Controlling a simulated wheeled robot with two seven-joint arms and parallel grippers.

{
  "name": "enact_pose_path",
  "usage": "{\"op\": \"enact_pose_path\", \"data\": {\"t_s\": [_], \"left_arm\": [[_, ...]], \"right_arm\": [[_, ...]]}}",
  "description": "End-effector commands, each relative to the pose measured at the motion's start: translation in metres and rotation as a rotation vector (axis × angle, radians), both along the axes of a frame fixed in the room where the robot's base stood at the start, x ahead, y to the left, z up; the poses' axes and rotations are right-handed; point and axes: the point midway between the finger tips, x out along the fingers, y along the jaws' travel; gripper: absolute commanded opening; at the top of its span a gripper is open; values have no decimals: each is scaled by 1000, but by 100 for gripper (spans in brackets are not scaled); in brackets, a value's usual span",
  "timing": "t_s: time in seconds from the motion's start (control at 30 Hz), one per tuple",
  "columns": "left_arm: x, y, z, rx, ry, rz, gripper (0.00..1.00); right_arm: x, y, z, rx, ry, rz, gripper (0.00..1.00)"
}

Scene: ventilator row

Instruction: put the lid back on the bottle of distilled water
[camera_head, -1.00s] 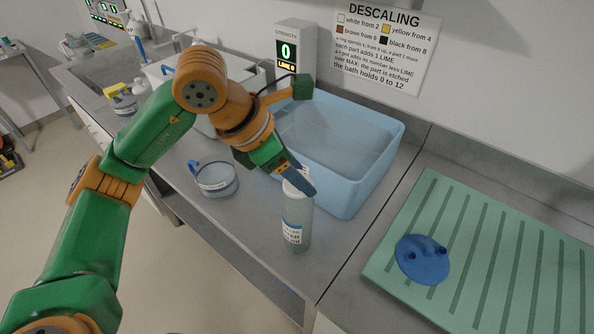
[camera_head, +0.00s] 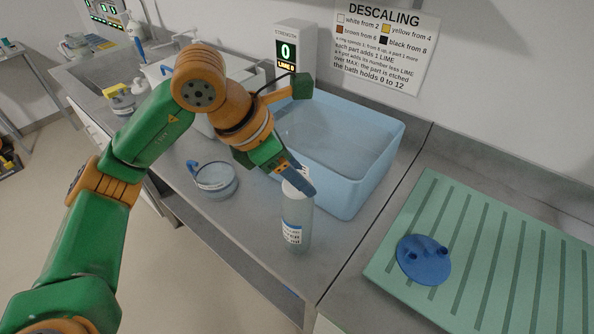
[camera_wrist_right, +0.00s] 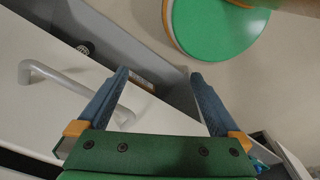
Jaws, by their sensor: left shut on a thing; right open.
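The bottle of distilled water (camera_head: 296,222) is a clear, upright bottle with a white label, standing on the grey counter in front of the blue bath. My left gripper (camera_head: 299,184) is at the bottle's top, shut on the white lid (camera_head: 291,187), which is mostly hidden by the fingers. The lid is at the bottle's mouth; I cannot tell whether it is seated. My right gripper (camera_wrist_right: 160,95) shows only in the right wrist view, open and empty, over the floor beside a cabinet front with a grey handle.
The blue bath (camera_head: 345,190) stands just behind the bottle. A clear cup with a blue handle (camera_head: 215,182) is left of it. A blue disc with pegs (camera_head: 423,262) lies on the green ribbed mat (camera_head: 480,215) at right. A strength display (camera_head: 288,52) stands behind.

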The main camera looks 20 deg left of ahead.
Motion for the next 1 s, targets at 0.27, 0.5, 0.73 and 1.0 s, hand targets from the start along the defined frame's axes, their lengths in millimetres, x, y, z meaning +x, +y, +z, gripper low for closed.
{"op": "enact_pose_path", "data": {"t_s": [0.27,0.5,0.73,1.0], "left_arm": [[0,0,0,0,0,0,7],[0,0,-1,0,0,0,7],[0,0,-1,0,0,0,6],[0,0,-1,0,0,0,90]], "right_arm": [[0,0,-1,0,0,0,100],[0,0,-3,0,0,0,100],[0,1,-3,1,0,0,100],[0,1,-3,2,0,0,100]]}}
